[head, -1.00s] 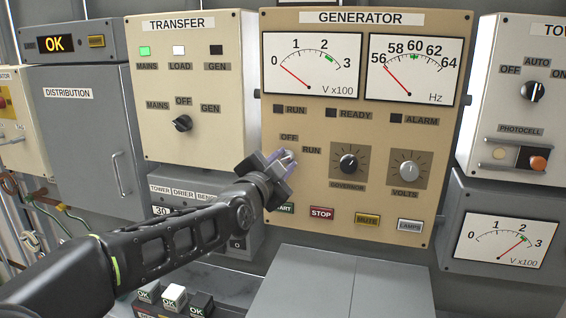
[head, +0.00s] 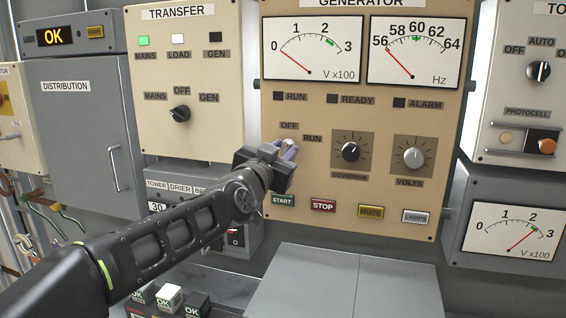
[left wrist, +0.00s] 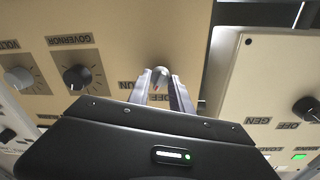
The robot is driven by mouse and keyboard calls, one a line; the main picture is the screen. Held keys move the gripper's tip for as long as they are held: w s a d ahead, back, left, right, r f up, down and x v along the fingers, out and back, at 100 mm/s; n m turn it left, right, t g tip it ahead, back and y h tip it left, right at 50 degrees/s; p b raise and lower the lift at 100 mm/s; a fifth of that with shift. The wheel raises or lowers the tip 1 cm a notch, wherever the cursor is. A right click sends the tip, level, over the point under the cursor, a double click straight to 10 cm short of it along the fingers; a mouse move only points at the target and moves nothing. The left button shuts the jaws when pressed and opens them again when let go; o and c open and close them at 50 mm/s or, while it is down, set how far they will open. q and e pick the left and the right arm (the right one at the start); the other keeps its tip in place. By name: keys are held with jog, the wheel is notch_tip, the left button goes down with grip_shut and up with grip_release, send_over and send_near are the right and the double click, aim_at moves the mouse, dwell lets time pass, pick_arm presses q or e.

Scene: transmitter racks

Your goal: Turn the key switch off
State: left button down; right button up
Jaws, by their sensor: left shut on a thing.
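The key switch (left wrist: 160,74) is on the beige generator panel (head: 455,105), under the OFF label and left of the RUN label. In the head view my left gripper (head: 285,149) covers most of it. In the left wrist view the rounded key end shows between the two fingers of my left gripper (left wrist: 163,88). The gripper is shut on the key. Which way the key points cannot be told. My right gripper is not in view.
The governor knob (head: 351,152) and volts knob (head: 414,157) sit right of the gripper. Start (head: 283,200) and stop (head: 323,205) buttons are below. The transfer panel (head: 160,80) stands to the left.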

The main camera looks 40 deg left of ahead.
pick_arm(q)
jog(key=n+b, duration=0.1)
jog(key=n, duration=0.1)
jog(key=shift+f+n, duration=0.2)
jog(key=shift+n, duration=0.2)
jog(key=shift+r+n+y+b, duration=0.1)
jog(key=shift+n+y+b, duration=0.3)
jog(key=shift+n, duration=1.2)
jog(key=c, duration=1.2)
grip_release()
jog(key=shift+o, duration=0.2)
